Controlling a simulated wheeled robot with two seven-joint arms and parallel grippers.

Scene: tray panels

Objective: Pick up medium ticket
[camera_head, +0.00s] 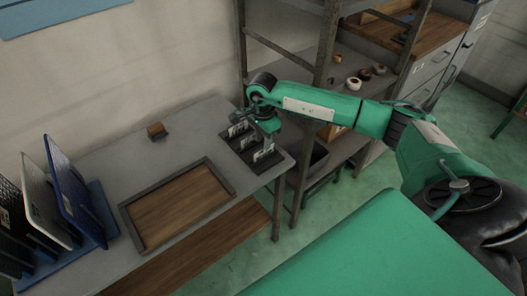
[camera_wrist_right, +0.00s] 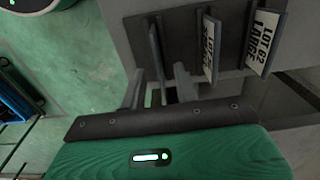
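A dark holder (camera_head: 232,152) at the right end of the grey table carries upright white tickets. In the right wrist view, one ticket (camera_wrist_right: 262,42) reads "LOT 62 LARGE". The ticket beside it (camera_wrist_right: 209,48) has text too slanted to read surely, and a third (camera_wrist_right: 157,48) stands almost edge-on. I cannot tell which is the medium ticket. My right gripper (camera_head: 268,137) is above the holder; in the wrist view its two fingers (camera_wrist_right: 160,88) are apart, near the edge-on ticket's lower end, with nothing visibly held. My left gripper is out of view.
Blue and white panels (camera_head: 75,190) stand in a rack at left. A metal shelf post (camera_head: 325,45) rises close beside my right arm. Cups (camera_head: 354,83) sit on the shelf.

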